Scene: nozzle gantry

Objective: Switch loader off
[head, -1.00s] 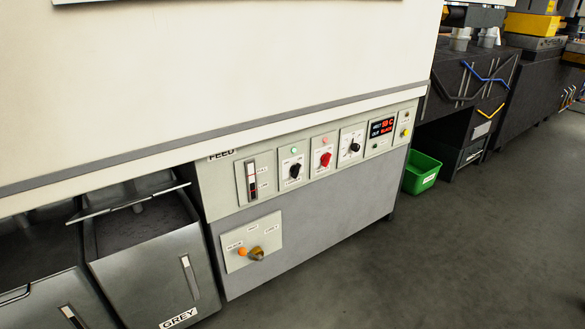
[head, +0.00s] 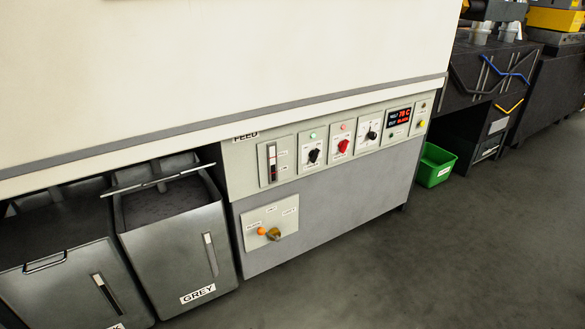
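The control panel (head: 250,178) marked FEED sits under the large cream housing. It carries a black rotary knob (head: 314,156), a red rotary knob (head: 343,146) and another black knob (head: 372,135). Small lamps sit above the first two knobs, green on the left and red on the right. The knob labels are too small to read, so I cannot tell which one is the loader's. Neither of my grippers is in view.
A lower plate (head: 285,212) holds an orange knob (head: 261,231) and a brass valve (head: 274,234). A grey bin (head: 165,235) labelled GREY stands at left beside another dark bin (head: 60,285). A green crate (head: 437,168) stands right. The floor in front is clear.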

